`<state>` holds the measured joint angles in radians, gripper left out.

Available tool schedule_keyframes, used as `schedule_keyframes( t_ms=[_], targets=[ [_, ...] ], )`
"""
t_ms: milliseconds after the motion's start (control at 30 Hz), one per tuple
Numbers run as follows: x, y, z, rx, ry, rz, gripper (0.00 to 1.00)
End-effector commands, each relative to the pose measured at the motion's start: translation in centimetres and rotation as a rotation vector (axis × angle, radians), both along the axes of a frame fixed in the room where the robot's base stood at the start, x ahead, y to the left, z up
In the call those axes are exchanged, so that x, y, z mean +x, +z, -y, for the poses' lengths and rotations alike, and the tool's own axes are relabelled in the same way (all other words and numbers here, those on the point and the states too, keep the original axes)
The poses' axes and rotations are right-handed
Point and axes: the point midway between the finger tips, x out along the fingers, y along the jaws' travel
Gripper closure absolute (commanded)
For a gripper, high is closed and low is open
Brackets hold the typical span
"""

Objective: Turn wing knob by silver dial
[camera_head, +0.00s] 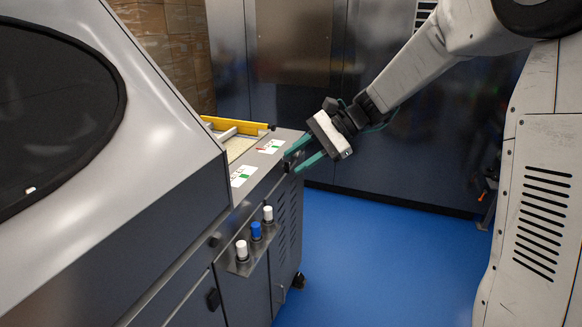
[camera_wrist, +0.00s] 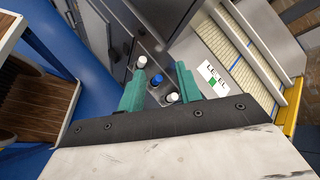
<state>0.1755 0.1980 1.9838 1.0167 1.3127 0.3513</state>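My gripper (camera_head: 294,161) has two green fingers, spread apart with nothing visible between them. I cannot make out a wing knob or a silver dial in either view. A small dark round part (camera_head: 215,240) is on the machine's front, too small to identify. The gripper covers part of the machine's corner.
A small shelf (camera_head: 243,268) on the machine's front holds two white-capped bottles and a blue-capped one (camera_head: 256,231). A yellow-edged tray (camera_head: 235,125) and labels (camera_head: 243,175) are on top. Dark cabinets (camera_head: 400,150) stand behind. The blue floor (camera_head: 370,260) at right is clear.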

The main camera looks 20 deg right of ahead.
Motion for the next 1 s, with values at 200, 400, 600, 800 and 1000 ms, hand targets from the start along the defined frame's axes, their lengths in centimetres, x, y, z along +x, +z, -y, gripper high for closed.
schedule_keyframes(
  t_ms=[200,400,600,800,1000],
  targets=[
    [11.6,-5.5,2.8,0.296,-0.278,-0.176,0.66],
    [19.9,-12.1,7.1,0.552,-0.514,-0.309,0.66],
    [24.1,-17.2,10.7,0.720,-0.666,-0.383,0.66],
    [25.6,-18.9,11.6,0.776,-0.713,-0.403,0.66],
    [27.2,-18.9,9.2,0.776,-0.711,-0.403,0.66]
  ],
)
